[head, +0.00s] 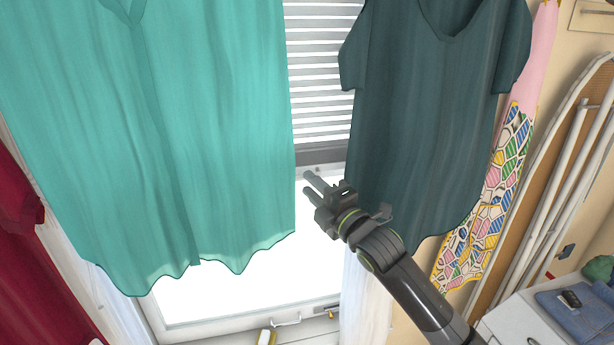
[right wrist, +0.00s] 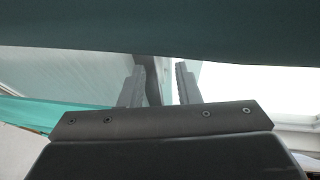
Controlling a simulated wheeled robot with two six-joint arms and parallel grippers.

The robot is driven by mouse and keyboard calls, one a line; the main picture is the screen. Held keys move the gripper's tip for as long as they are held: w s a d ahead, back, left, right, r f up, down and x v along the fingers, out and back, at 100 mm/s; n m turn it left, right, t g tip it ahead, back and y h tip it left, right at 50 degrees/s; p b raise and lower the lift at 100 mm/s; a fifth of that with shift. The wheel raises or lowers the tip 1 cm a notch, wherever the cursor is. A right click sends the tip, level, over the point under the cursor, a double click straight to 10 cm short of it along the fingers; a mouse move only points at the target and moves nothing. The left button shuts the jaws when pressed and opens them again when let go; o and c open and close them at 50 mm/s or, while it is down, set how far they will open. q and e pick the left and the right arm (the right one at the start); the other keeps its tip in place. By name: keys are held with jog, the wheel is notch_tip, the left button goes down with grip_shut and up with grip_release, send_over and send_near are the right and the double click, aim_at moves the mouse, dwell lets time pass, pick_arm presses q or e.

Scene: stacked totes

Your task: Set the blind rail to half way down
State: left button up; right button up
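The white slatted blind (head: 318,75) hangs in the window, seen in the gap between two hanging garments. Its grey bottom rail (head: 322,154) crosses that gap, with bright glass below it. My right gripper (head: 309,183) reaches into the gap just below the rail, fingers pointing up and left. In the right wrist view the fingers (right wrist: 160,84) are apart, and the dark rail (right wrist: 153,78) shows between them. I cannot tell whether either finger touches it. The rail's ends are hidden behind the garments. My left gripper is out of view.
A teal garment (head: 170,140) hangs left of the gap and a dark green top (head: 430,120) hangs right, close to my right arm. An ironing board (head: 540,200) leans at the right, beside a white cabinet (head: 515,325). The sill (head: 300,325) is below.

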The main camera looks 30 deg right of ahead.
jog(key=shift+x, duration=1.15)
jog(key=shift+c, duration=0.3)
grip_shut()
